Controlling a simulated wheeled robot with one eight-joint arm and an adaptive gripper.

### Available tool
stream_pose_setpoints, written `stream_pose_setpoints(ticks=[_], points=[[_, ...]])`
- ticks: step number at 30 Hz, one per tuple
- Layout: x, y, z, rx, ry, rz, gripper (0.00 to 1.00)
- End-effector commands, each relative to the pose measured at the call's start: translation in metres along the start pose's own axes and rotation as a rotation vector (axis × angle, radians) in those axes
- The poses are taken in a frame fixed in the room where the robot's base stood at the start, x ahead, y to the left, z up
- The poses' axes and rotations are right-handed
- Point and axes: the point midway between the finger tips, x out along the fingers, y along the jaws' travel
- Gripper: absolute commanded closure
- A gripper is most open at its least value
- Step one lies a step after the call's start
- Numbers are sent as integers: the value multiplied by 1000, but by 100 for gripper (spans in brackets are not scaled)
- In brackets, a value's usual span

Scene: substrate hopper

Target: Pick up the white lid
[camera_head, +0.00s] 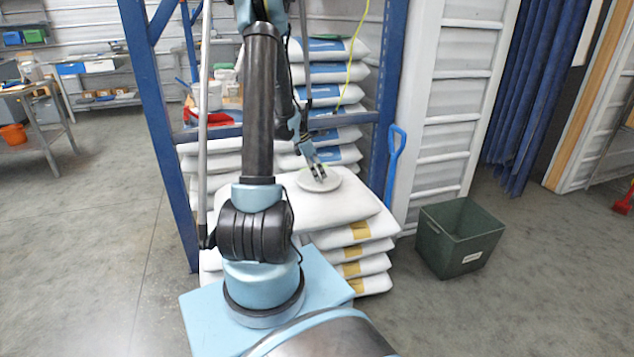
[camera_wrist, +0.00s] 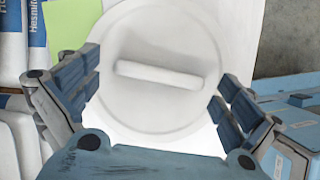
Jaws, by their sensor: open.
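The white lid (camera_head: 331,180) is a round disc lying on top of a stack of white sacks in the head view. In the wrist view the lid (camera_wrist: 160,40) fills the middle, with a straight raised bar handle (camera_wrist: 160,75) running nearly level across it. My gripper (camera_head: 319,177) is over the lid, pointing down. In the wrist view my gripper (camera_wrist: 160,90) is open, with one finger on each side of the handle and a gap at both ends. I cannot tell whether the fingertips touch the lid.
The lid rests on the top white sack (camera_head: 300,208). A blue rack post (camera_head: 165,130) stands left of the stack. A blue shovel (camera_head: 394,165) leans at its right. A dark green bin (camera_head: 455,240) stands on the floor at right. A yellow-green patch (camera_wrist: 70,22) lies beside the lid.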

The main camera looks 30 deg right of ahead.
Motion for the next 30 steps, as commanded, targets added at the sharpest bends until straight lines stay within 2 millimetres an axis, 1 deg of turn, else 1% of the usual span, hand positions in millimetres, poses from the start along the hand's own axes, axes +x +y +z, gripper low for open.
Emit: stream_pose_setpoints(ticks=[2,5,6,8,20,23,26,30], points=[[0,0,0,0,0,0,0],[0,0,0,0,0,0,20],[0,0,0,0,0,0,30],[0,0,0,0,0,0,42],[-3,0,1,0,1,0,42],[-10,0,4,0,0,0,42],[-21,0,8,0,0,0,42],[-42,0,17,0,0,0,42]])
